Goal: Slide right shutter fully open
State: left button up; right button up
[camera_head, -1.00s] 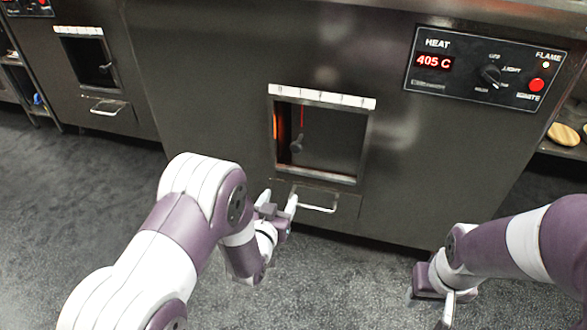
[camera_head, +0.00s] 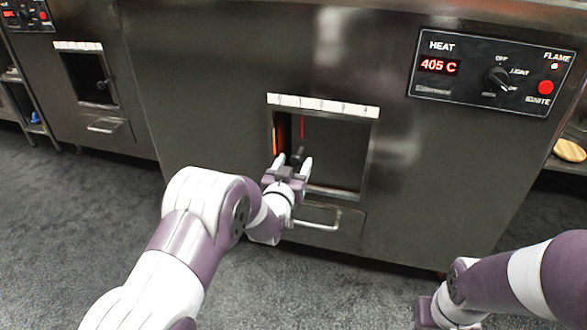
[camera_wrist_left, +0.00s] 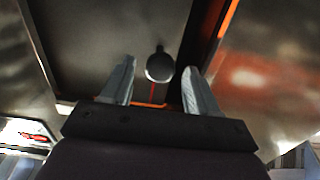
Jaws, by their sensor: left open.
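The right shutter (camera_head: 335,148) is a dark plate in the framed opening of the near oven. A narrow glowing orange gap (camera_head: 277,135) shows along its left side, so it stands slightly open. Its round knob (camera_head: 297,156) is near its left edge, partly hidden by my left gripper. My left gripper (camera_head: 289,165) is open in front of the knob. In the left wrist view the knob (camera_wrist_left: 160,66) shows between the two spread fingers, with space on both sides. My right gripper (camera_head: 432,312) is low at the right, cut by the picture's bottom edge, fingers not visible.
A white scale strip (camera_head: 322,105) runs above the opening. A drawer handle (camera_head: 318,217) projects below it. The control panel (camera_head: 491,74) reads 405 C. A second oven with its own shutter (camera_head: 89,78) stands at the left. The oven front right of the opening is clear.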

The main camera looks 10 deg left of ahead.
pick_arm(q)
grip_shut()
jog(key=s+d+p, duration=0.1)
jog(key=d+p, duration=0.2)
jog(key=d, duration=1.2)
jog(key=shift+s+d, duration=0.15)
jog(key=shift+s, duration=0.2)
jog(key=shift+c, duration=2)
grip_release()
jog(key=o, duration=0.4)
jog(key=shift+d, duration=0.2)
jog(key=shift+a, duration=0.1)
